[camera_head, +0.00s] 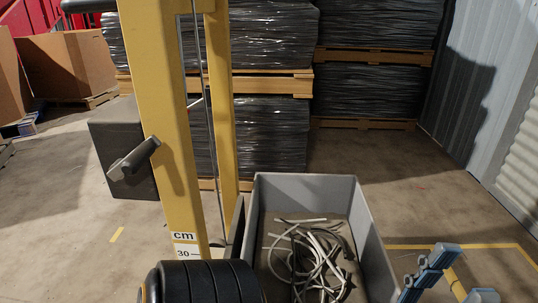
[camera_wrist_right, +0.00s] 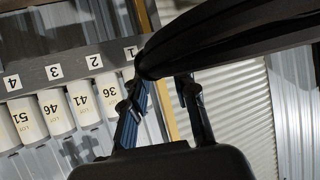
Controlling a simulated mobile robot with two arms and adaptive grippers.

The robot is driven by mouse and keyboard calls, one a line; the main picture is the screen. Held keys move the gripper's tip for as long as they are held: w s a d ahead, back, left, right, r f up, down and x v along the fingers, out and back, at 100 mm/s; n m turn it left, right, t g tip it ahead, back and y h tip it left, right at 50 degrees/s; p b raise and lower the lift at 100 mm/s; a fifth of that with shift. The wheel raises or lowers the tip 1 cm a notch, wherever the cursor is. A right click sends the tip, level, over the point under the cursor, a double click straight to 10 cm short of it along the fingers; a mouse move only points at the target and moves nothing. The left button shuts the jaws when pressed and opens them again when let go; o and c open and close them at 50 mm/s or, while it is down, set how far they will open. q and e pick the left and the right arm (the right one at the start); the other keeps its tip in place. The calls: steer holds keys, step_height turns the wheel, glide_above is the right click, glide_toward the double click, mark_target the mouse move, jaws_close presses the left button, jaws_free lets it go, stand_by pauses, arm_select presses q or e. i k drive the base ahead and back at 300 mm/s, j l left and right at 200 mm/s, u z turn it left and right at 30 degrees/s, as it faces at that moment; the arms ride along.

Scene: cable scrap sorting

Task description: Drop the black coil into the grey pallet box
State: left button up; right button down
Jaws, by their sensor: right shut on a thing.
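The grey pallet box (camera_head: 305,194) stands at the bottom middle of the head view, open at the top. Loose white and grey cables (camera_head: 310,258) lie inside it. My left gripper (camera_head: 458,278) is open and empty, right of the box at the lower right. In the right wrist view, the black coil (camera_wrist_right: 235,30) shows as thick dark bands across the top. My right gripper (camera_wrist_right: 163,95) has its blue fingers shut on the coil. The coil's far side is out of frame.
A yellow frame (camera_head: 165,120) with a centimetre scale stands left of the box. A black ribbed thing (camera_head: 205,284) is below it; I cannot tell what it is. Wrapped pallets (camera_head: 265,130) stand behind. The right wrist view shows numbered white tubes (camera_wrist_right: 55,115).

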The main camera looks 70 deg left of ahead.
mark_target(310, 281)
steer(key=l+u, duration=0.15)
steer(key=u, duration=1.15)
steer(key=k+l, duration=0.1)
steer(key=k, duration=0.3)
steer(key=k+l, duration=0.15)
steer(key=k, duration=0.25)
steer(key=k+l, duration=0.1)
steer(key=k, duration=0.3)
